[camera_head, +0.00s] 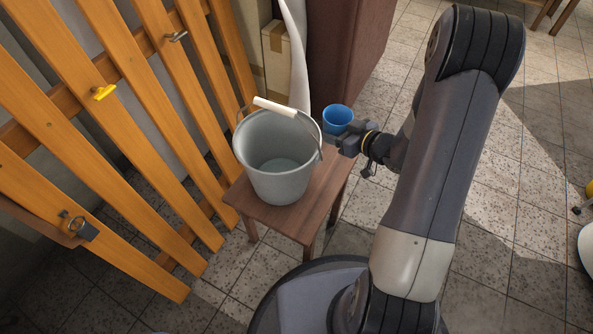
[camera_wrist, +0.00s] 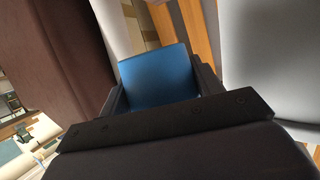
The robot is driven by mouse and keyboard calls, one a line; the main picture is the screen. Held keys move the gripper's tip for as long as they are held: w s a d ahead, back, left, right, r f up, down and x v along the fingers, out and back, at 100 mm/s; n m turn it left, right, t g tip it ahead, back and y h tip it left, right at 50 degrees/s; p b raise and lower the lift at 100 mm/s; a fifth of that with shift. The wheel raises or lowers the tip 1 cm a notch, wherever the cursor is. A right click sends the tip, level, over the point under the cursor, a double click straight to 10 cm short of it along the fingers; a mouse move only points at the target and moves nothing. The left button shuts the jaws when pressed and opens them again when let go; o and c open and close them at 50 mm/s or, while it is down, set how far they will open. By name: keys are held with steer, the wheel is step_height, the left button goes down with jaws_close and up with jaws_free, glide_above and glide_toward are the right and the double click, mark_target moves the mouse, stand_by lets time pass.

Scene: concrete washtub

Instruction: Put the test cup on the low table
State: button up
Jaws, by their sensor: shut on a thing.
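The blue test cup (camera_head: 337,117) is upright at the back right of the low wooden table, beside the bucket. My gripper (camera_head: 343,139) is shut on the cup from the near right side. The cup (camera_wrist: 158,75) fills the middle of the wrist view between the two dark fingers; its lower part is hidden there. The low table (camera_head: 305,219) is small and brown. I cannot tell whether the cup touches the tabletop, as the gripper and bucket hide its base.
A grey bucket (camera_head: 277,165) with a raised white-gripped handle takes up most of the table. An orange slatted wooden gate (camera_head: 130,120) stands at left. A dark brown cabinet (camera_head: 345,60) and a cardboard box (camera_head: 276,60) are behind. Tiled floor is open at right.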

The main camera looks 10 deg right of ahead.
mark_target(332, 158)
step_height(332, 158, down, 10)
steer(key=b, duration=0.4)
steer(key=shift+r, duration=0.1)
steer(key=shift+f, duration=0.25)
steer(key=o, duration=1.1)
steer(key=shift+r, duration=0.1)
steer(key=shift+r, duration=0.15)
steer(key=p+v, duration=0.3)
steer(key=v, duration=0.9)
steer(key=shift+w, duration=0.1)
